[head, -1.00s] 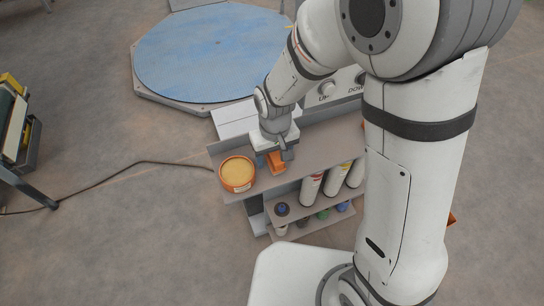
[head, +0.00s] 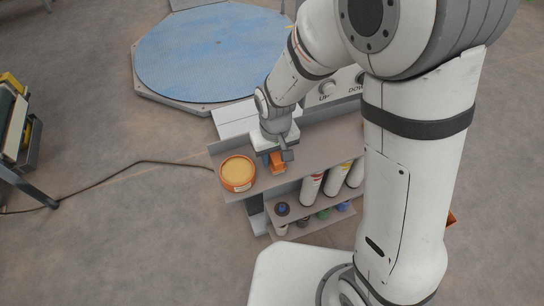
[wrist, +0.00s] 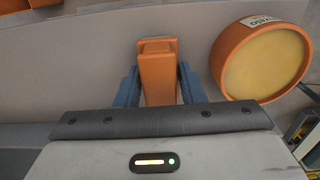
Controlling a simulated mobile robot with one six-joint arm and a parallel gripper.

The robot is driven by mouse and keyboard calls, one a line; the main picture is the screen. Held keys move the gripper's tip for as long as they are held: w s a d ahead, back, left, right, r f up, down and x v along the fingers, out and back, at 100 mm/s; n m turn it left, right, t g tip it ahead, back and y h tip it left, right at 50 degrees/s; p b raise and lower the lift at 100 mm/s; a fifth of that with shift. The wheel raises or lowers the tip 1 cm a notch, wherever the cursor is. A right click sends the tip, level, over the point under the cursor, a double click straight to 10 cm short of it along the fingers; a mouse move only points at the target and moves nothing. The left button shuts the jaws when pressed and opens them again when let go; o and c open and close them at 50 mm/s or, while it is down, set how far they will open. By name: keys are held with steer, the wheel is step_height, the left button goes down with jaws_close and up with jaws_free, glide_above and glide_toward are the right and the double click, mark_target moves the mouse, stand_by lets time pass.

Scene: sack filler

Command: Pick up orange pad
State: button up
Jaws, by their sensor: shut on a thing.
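The orange pad (wrist: 158,80) is a small orange block on the top shelf of a grey rack. In the wrist view it stands between the two blue-grey fingers of my gripper (wrist: 159,88), which are shut on its sides. In the head view the pad (head: 278,160) shows just below my gripper (head: 277,160), partly hidden by it. I cannot tell whether the pad still touches the shelf.
A round orange tub with a yellow top (head: 238,172) stands on the shelf (head: 315,147) left of the pad. White bottles (head: 312,187) stand on the lower shelf. A blue round platform (head: 212,52) lies behind. A cable (head: 140,165) runs across the floor at left.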

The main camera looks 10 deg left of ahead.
step_height(320, 180, up, 10)
steer(key=shift+r, duration=0.1)
stand_by(0.4)
steer(key=o, duration=0.4)
steer(key=shift+c, duration=1.3)
